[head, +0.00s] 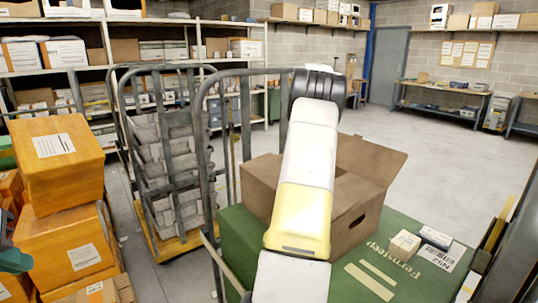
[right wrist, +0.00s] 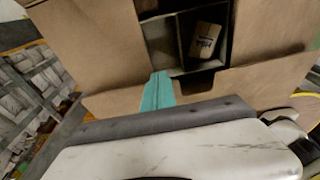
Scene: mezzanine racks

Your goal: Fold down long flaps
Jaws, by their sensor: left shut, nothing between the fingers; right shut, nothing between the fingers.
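An open brown cardboard box (head: 350,215) stands on the green top of a crate, partly hidden behind my white and yellow right arm. One flap (head: 372,158) stands up and leans outward at its far right side. In the right wrist view the box (right wrist: 130,103) is open, with a wide flap (right wrist: 88,45) spread at the left. Inside are dividers and a small labelled carton (right wrist: 205,40). My right gripper (right wrist: 158,90) shows a teal finger, shut and empty, over the near box edge; contact is unclear. My left gripper (head: 14,261) is shut and empty at the left edge.
A grey cage trolley (head: 165,150) with grey totes stands behind. Orange boxes (head: 62,160) are stacked at left, near my left gripper. The floor (head: 430,150) behind is clear.

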